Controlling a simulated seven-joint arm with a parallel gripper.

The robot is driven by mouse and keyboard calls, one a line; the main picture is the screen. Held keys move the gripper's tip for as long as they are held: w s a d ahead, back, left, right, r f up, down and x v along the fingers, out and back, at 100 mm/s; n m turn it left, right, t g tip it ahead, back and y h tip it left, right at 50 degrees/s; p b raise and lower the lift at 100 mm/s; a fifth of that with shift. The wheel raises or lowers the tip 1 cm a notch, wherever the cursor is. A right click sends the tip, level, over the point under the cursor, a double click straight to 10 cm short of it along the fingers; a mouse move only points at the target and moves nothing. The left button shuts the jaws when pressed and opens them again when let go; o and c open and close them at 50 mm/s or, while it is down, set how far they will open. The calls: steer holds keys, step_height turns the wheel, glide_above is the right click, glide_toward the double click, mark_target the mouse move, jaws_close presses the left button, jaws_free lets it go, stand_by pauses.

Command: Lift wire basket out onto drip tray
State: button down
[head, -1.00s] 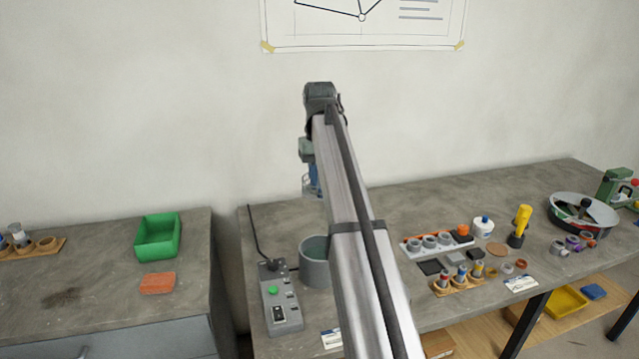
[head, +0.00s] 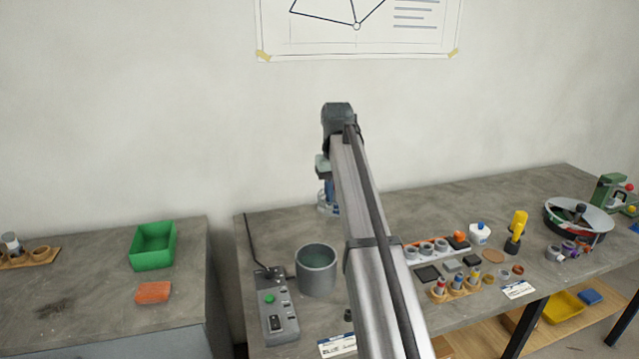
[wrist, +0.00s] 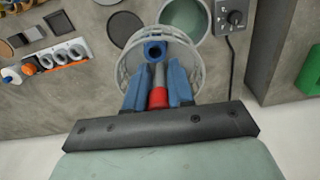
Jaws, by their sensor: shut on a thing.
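The round grey wire basket (wrist: 128,72) hangs below my gripper (wrist: 158,98) in the wrist view. My blue fingers are shut on its upright handle, which has a red part. A blue ring-shaped part (wrist: 155,50) sits inside the basket. In the head view the basket (head: 323,201) shows partly beside my arm, behind the grey pot (head: 317,277) and clear of it. The pot's greenish inside shows in the wrist view (wrist: 187,15). A dark round disc (wrist: 122,27), perhaps the drip tray, lies beside the pot; my arm hides it in the head view.
A control box (head: 277,311) with a green button and cable stands left of the pot. A green bin (head: 153,247) is on the left bench, across a gap. The back bench strip is clear.

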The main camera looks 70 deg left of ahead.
steer(key=w+f, duration=0.5)
steer(key=f, duration=0.4)
steer(key=w+f, duration=0.5)
steer(key=f, duration=0.5)
steer(key=shift+w+a+n, duration=0.25)
steer(key=shift+a+n, duration=0.05)
steer(key=shift+f, duration=0.2)
steer(key=shift+f, duration=2.35)
steer(key=shift+f, duration=0.45)
steer(key=c, duration=0.9)
jaws_free()
